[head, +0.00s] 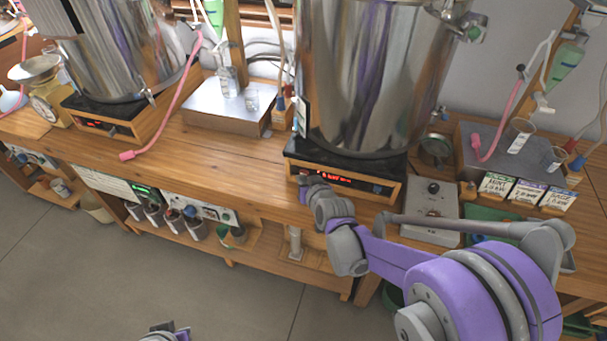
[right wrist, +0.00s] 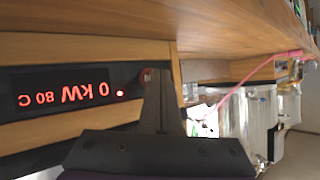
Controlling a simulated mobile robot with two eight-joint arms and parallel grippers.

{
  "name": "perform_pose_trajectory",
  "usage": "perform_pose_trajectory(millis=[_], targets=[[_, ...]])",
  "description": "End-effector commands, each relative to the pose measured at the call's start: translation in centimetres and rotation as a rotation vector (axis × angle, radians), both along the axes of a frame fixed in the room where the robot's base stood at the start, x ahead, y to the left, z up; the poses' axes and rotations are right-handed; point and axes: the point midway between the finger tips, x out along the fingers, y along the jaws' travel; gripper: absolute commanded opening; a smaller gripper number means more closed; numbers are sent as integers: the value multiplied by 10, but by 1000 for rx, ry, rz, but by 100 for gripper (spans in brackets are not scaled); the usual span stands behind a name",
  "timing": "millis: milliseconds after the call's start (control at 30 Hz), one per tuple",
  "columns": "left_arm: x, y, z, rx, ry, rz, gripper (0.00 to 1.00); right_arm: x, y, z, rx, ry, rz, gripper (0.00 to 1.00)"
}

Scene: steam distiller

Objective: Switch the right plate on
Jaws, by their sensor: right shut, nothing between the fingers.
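The right plate (head: 345,168) is a black hot plate in a wooden frame under the large right steel pot. Its red display (head: 330,178) is lit. In the right wrist view the display (right wrist: 63,92) is upside down and reads 0 kW 80 C, with a red dot beside it. A round reddish control (right wrist: 146,76) sits past the dot, partly hidden by my fingers. My right gripper (head: 306,180) is shut and empty, fingertips at the left end of the plate's front; touching or not, I cannot tell. Fingers also fill the right wrist view (right wrist: 161,85). My left gripper (head: 168,332) barely shows at the bottom edge.
A second steel pot (head: 125,50) stands on its own plate at the left. A grey control box (head: 432,208) with a knob is right of the plate. Cards (head: 525,190) stand at the right. The wooden bench (head: 200,160) is clear left of the plate.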

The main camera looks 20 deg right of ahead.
Motion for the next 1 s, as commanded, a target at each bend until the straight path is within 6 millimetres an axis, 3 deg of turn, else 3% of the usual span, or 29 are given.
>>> perform_pose_trajectory(millis=[467,1000], targets=[[0,0,-1,0,0,0,0,-8,6,0,1,1,1,0],[0,0,-3,0,1,0,0,-51,35,0,1,1,2,0]])
